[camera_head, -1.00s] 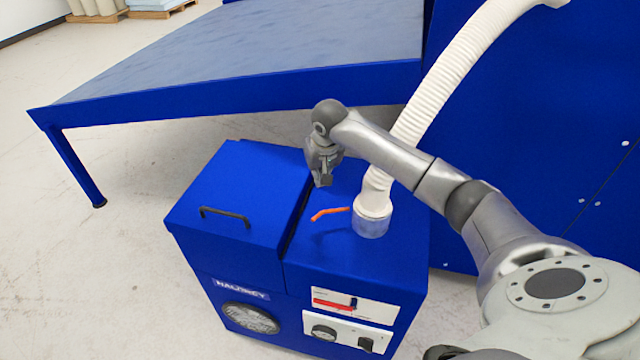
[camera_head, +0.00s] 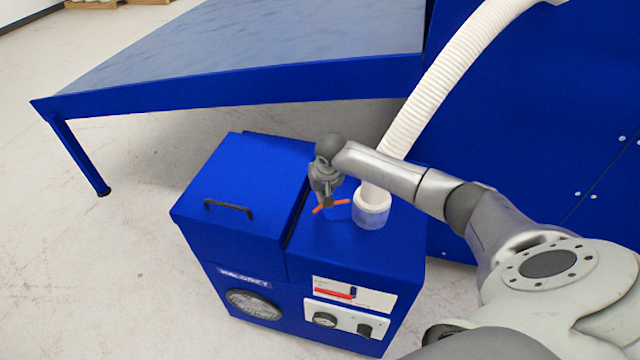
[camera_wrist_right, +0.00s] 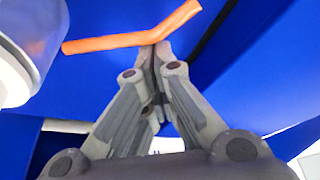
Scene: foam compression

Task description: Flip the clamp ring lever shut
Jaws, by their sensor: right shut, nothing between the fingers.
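The orange clamp ring lever (camera_head: 340,202) sticks out to the left from the clear clamp ring (camera_head: 370,222) at the foot of the white hose (camera_head: 440,90). The lever also shows in the right wrist view (camera_wrist_right: 105,43), as a bent orange bar just beyond the fingertips. My right gripper (camera_head: 328,204) is shut and empty, pointing down at the lever and covering part of it in the head view. In the right wrist view its closed tips (camera_wrist_right: 157,48) are at the lever's bend; I cannot tell whether they touch. My left gripper is not in view.
The blue machine (camera_head: 250,180) has a black handle (camera_head: 228,208) on its lid and gauges on its front. A large blue-framed table (camera_head: 240,103) stands behind it, and a blue panel (camera_head: 560,120) rises at the right. Open floor lies to the left.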

